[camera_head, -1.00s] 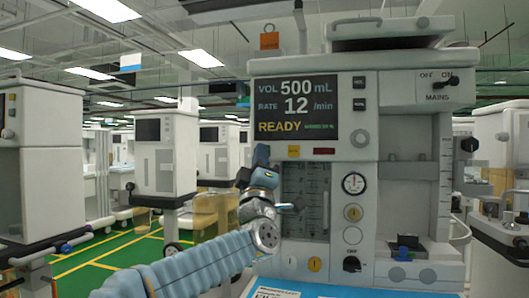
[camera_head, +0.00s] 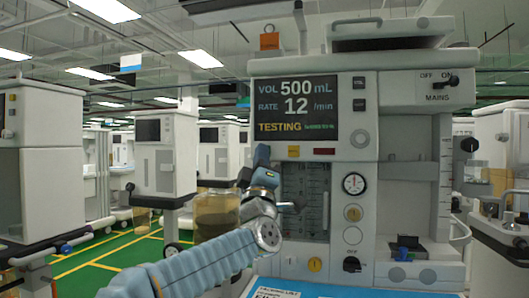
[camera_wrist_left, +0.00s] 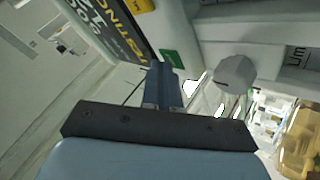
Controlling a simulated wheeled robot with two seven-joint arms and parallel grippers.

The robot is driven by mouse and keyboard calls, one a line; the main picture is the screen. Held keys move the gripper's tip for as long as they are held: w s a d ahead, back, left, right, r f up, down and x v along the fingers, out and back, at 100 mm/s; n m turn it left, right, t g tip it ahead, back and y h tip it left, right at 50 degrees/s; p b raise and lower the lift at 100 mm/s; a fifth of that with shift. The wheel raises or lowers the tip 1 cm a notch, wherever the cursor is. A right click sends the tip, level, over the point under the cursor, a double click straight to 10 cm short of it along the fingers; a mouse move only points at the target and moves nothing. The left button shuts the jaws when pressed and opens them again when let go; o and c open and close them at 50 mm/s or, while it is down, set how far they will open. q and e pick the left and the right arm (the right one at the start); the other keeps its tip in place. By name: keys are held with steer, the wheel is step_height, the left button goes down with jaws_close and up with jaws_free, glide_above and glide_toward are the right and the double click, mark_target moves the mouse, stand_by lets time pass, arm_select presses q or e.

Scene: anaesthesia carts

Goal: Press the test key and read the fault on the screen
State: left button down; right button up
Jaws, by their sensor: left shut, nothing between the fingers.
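The anaesthesia cart's screen (camera_head: 297,108) shows "VOL 500 mL", "RATE 12 /min" and a yellow "TESTING", with small green text beside it too fine to read. Part of the screen also shows in the left wrist view (camera_wrist_left: 98,22). My left gripper (camera_head: 262,152) is shut and empty, its fingers upright just below the screen's lower left corner. In the wrist view a green key (camera_wrist_left: 172,58) lies just beyond the fingertips; its label is unreadable and I cannot tell whether they touch it. My right gripper is not in view.
Below are flow tubes (camera_head: 305,195), a round gauge (camera_head: 354,183) and several knobs. A mains switch (camera_head: 445,83) is at upper right. Other carts (camera_head: 164,150) stand behind on the green floor.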

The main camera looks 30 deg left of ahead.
arm_select(q)
steer(key=shift+s+d+b, duration=0.2)
steer(key=shift+s+b, duration=0.5)
steer(key=shift+s, duration=0.1)
steer(key=shift+s, duration=0.1)
steer(key=shift+s+d+b, duration=0.2)
steer(key=shift+s+b, duration=0.25)
steer(key=shift+s, duration=0.35)
steer(key=shift+s+d+b, duration=0.2)
steer(key=shift+s+b, duration=0.3)
steer(key=shift+s, duration=0.25)
steer(key=shift+s+d+b, duration=0.2)
steer(key=shift+s+b, duration=0.25)
steer(key=shift+s, duration=0.35)
